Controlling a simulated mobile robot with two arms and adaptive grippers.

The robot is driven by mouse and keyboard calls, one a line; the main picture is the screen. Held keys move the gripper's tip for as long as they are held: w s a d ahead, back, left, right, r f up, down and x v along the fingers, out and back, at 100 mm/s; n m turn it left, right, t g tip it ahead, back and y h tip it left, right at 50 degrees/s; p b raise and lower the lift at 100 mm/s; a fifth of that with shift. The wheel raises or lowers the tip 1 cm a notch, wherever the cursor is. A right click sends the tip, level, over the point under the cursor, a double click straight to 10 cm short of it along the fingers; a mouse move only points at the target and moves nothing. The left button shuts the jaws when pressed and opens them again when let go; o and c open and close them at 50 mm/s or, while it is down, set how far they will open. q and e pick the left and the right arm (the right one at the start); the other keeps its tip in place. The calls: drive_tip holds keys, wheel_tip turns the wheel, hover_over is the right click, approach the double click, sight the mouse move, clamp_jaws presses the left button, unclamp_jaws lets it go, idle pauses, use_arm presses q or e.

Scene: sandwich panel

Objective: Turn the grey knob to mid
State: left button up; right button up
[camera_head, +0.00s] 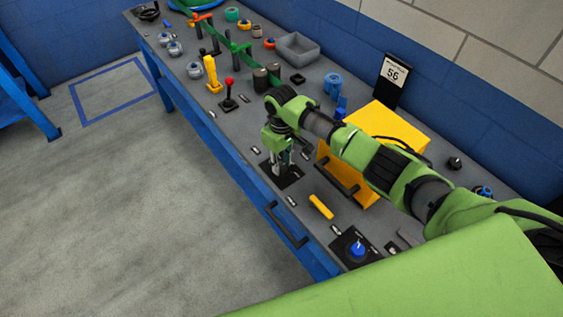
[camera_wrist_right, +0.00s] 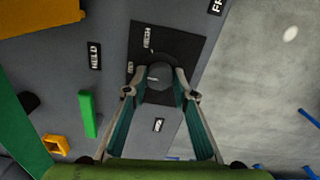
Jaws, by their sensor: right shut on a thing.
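The grey knob (camera_wrist_right: 160,75) sits on a black square plate (camera_wrist_right: 135,68) with small white labels, seen in the right wrist view. My right gripper (camera_wrist_right: 161,88) is shut on the knob, one finger on each side of it. In the head view my right gripper (camera_head: 281,168) points down over the same black plate (camera_head: 292,181), and the knob is mostly hidden by the fingers. The label text is too small to read surely, and I cannot tell the knob's pointer direction. My left gripper is not in view.
A yellow box (camera_head: 372,129) with a dark handle stands right behind the gripper. A blue knob (camera_head: 357,249) and a yellow bar (camera_head: 321,207) are nearer the front right. A red-topped lever (camera_head: 229,88) and a yellow lever (camera_head: 211,72) stand to the left.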

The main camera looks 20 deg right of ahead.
sight(282, 166)
drive_tip(key=o, duration=1.1)
drive_tip(key=shift+r, duration=0.1)
wheel_tip(282, 166, up, 12)
drive_tip(key=shift+f, duration=0.1)
drive_tip(key=shift+f, duration=0.1)
